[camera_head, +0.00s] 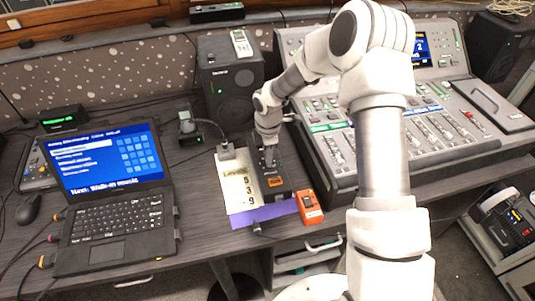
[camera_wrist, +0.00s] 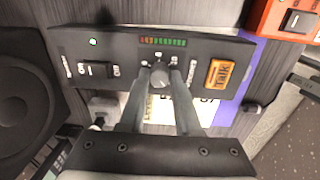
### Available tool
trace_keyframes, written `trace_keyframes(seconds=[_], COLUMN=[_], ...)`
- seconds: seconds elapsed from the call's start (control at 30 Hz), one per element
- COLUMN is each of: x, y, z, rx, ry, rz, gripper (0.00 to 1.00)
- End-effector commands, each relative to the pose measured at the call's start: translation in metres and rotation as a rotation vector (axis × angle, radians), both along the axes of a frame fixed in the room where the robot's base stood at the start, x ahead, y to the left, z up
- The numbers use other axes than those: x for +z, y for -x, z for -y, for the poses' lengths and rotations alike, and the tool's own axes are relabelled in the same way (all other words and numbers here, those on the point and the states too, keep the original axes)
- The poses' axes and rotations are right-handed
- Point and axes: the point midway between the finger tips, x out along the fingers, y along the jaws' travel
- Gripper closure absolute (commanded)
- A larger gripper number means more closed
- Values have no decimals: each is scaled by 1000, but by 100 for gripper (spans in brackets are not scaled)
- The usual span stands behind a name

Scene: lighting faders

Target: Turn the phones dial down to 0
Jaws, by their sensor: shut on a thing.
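The phones dial (camera_wrist: 159,78) is a small round dark knob on a black box. My gripper (camera_wrist: 160,80) comes down over this box in the wrist view, and its two fingers are shut on the dial, one on each side. A pale mark shows near the dial's edge, but I cannot read its setting. The black box (camera_wrist: 215,58) also carries a green light, a row of coloured level lights, a small switch and an orange Talk button (camera_wrist: 219,73). In the head view my gripper (camera_head: 269,160) reaches the same box (camera_head: 274,188) on the desk.
A sheet headed Levels (camera_head: 235,190) lies left of the box, on a purple sheet (camera_head: 265,213). An orange device (camera_head: 309,207) stands close on its right. A laptop (camera_head: 105,180) is at the left, a speaker (camera_head: 231,85) behind, and a mixing desk (camera_head: 345,155) at the right.

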Motion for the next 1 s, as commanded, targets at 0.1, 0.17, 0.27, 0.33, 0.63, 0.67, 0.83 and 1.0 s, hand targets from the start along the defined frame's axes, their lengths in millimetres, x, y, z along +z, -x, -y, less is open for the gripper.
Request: trace_keyframes(seconds=[0.1, 0.17, 0.27, 0.33, 0.63, 0.67, 0.83, 1.0], x=[1, 1, 1, 1, 1, 1, 1, 0], y=[-1, -1, -1, -1, -1, -1, -1, 0], z=[0, 0, 0, 0, 0, 0, 0, 0], rx=[26, 33, 41, 44, 44, 43, 43, 42], ry=[-1, -1, -1, -1, 0, 0, 0, 0], rz=[4, 4, 4, 4, 4, 4, 2, 1], gripper=[100, 100, 100, 100, 65, 59, 38, 38])
